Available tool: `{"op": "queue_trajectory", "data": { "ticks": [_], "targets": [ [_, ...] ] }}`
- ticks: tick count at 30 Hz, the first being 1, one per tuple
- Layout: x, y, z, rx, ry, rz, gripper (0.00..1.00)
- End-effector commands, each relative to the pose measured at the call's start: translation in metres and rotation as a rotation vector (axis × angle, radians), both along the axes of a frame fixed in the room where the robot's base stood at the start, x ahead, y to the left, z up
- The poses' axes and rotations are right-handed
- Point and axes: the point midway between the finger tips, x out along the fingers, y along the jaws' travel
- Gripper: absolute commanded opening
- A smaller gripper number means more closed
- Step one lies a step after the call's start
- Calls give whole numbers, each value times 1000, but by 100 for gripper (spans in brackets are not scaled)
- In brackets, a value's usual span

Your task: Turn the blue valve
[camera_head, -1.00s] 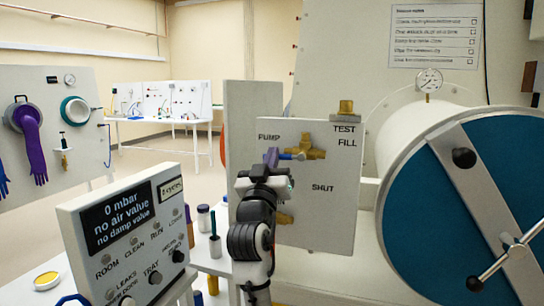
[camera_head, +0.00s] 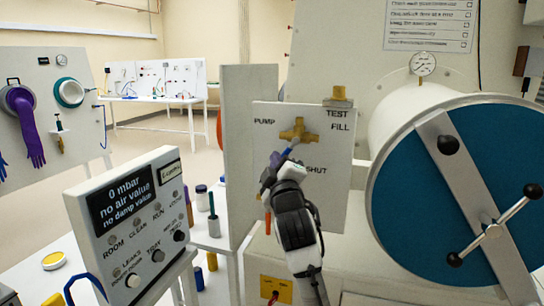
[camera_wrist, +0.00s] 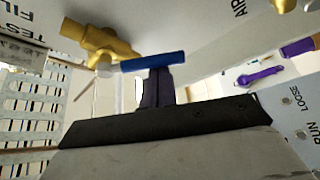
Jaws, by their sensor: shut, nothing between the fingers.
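The blue valve handle (camera_head: 288,153) sits on a brass valve body (camera_head: 298,131) on the white panel (camera_head: 335,165) with PUMP, TEST, FILL and SHUT labels. The handle slants down and left from the brass body. My gripper (camera_head: 270,172) is at its lower left end and partly covers it. In the wrist view, the blue handle (camera_wrist: 152,62) lies across the tips of my dark fingers (camera_wrist: 156,88), with the brass body (camera_wrist: 100,40) to its left. My fingers are shut with nothing between them. They look close against the handle; contact is not clear.
A big white cylinder with a blue door (camera_head: 430,200) and a bar handle (camera_head: 494,230) stands close on the right. A control box (camera_head: 135,215) reading 0 mbar stands at lower left. Small bottles (camera_head: 202,198) stand on a white table behind it.

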Motion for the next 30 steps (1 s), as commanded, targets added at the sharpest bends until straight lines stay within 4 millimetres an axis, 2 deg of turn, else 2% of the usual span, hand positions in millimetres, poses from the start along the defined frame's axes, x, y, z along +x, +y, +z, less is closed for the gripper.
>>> {"op": "queue_trajectory", "data": {
  "ticks": [15,30],
  "targets": [
    [-9,-27,-12,-471,151,-3,0],
    [-17,-54,-9,-922,299,-4,0]
  ]
}}
